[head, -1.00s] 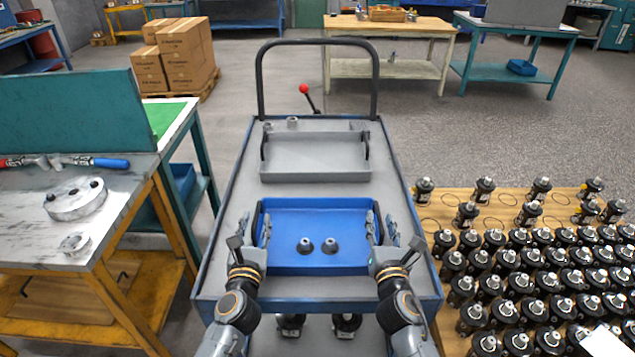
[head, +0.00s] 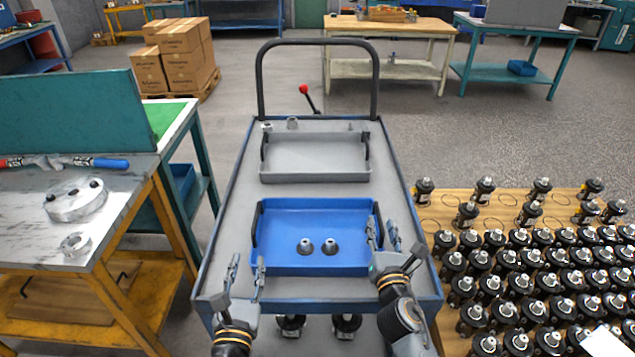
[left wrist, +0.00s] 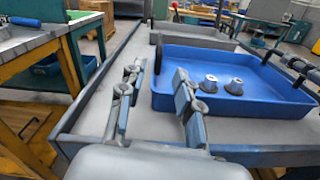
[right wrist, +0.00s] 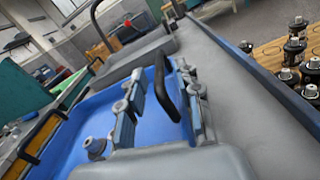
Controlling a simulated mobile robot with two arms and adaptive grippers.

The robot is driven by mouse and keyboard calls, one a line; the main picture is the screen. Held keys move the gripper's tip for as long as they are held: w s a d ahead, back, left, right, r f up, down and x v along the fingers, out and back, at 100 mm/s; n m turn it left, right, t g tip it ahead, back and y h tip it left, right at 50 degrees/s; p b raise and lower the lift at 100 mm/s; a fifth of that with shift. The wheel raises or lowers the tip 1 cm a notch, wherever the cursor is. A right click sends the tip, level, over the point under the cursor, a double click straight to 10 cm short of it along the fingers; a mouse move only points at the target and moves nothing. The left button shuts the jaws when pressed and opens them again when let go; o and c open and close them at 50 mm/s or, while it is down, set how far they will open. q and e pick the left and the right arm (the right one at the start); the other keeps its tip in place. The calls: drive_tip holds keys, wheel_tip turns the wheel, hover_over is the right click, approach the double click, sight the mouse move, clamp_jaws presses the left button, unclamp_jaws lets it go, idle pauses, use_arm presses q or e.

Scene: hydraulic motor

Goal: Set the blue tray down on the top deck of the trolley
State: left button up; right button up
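The blue tray (head: 285,222) appears to rest flat on the grey top deck (head: 233,180) of the trolley, nearer its front end. It holds two small grey-and-dark parts (head: 306,246). My left gripper (head: 246,277) is open and empty, off the tray's front left corner; its spread fingers also show in the left wrist view (left wrist: 157,105). My right gripper (head: 382,235) is at the tray's right side. In the right wrist view its fingers (right wrist: 160,103) stand apart on either side of the tray's black handle (right wrist: 168,90), with visible gaps.
A grey tray (head: 315,172) sits behind the blue one on the deck. The trolley's black push bar (head: 317,42) rises at the far end. A workbench with metal parts (head: 115,200) stands left; a board with many black motors (head: 520,260) lies right.

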drive_tip(key=s, duration=1.1)
